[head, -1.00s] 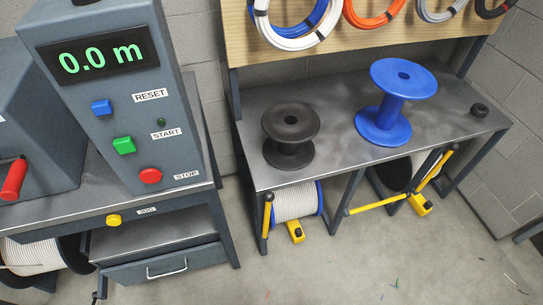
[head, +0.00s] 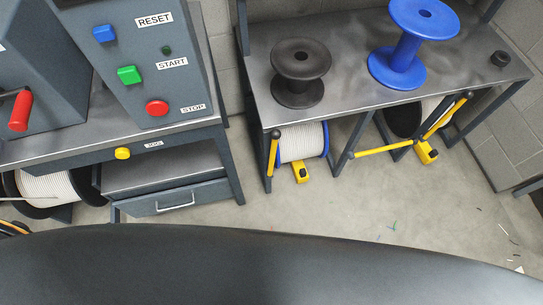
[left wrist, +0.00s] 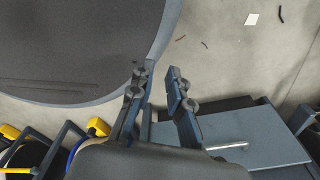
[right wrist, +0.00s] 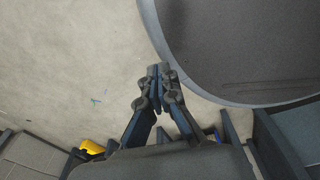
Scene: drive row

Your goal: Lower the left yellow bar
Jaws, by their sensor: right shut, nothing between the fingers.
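The left yellow bar (head: 273,152) stands nearly upright at the left front of the low rack, beside a white cable spool (head: 300,143) with blue flanges. A second yellow bar (head: 384,149) lies about level to its right, and a third yellow bar (head: 446,115) slants at the far right. My left gripper (left wrist: 157,76) shows in the left wrist view, fingers apart and empty, over the floor. My right gripper (right wrist: 158,72) is shut and empty in the right wrist view. Neither gripper shows in the head view; neither touches a bar.
A grey bench (head: 352,75) above the spools holds a black reel (head: 300,70) and a blue reel (head: 408,45). The control panel (head: 140,60) and a drawer cabinet (head: 176,199) stand at left. Yellow blocks (head: 301,172) sit on the floor. The floor (head: 340,208) ahead is mostly clear.

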